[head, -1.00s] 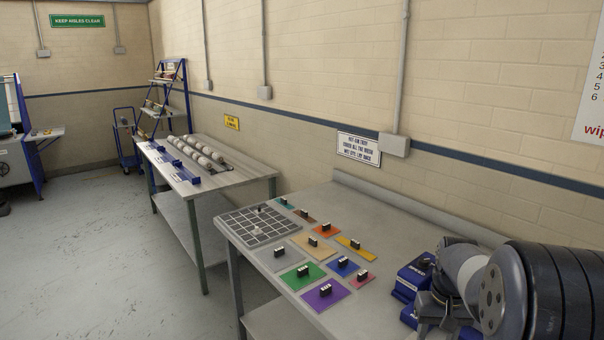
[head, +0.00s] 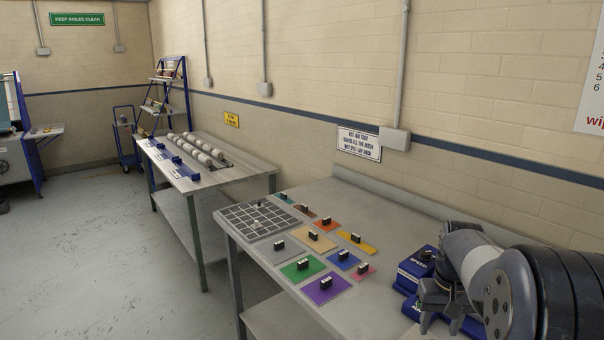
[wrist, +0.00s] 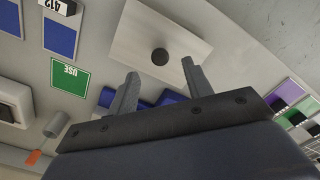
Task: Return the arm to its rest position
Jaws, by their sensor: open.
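My arm shows at the lower right of the head view, folded over the right end of the near table (head: 400,232). My gripper (head: 438,322) hangs at that end, beside a blue box (head: 418,265). In the wrist view my gripper (wrist: 160,85) has its two fingers spread apart with nothing between them. Beyond the fingertips lies a pale plate with a dark round knob (wrist: 160,56). What lies under my wrist in the head view is hidden by the arm.
Several coloured cards with black clips, such as the purple one (head: 326,289), and a gridded tray (head: 256,222) lie on the near table. A second table (head: 235,176) holds pale rollers. A green card (wrist: 70,78) shows in the wrist view. The floor at left is clear.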

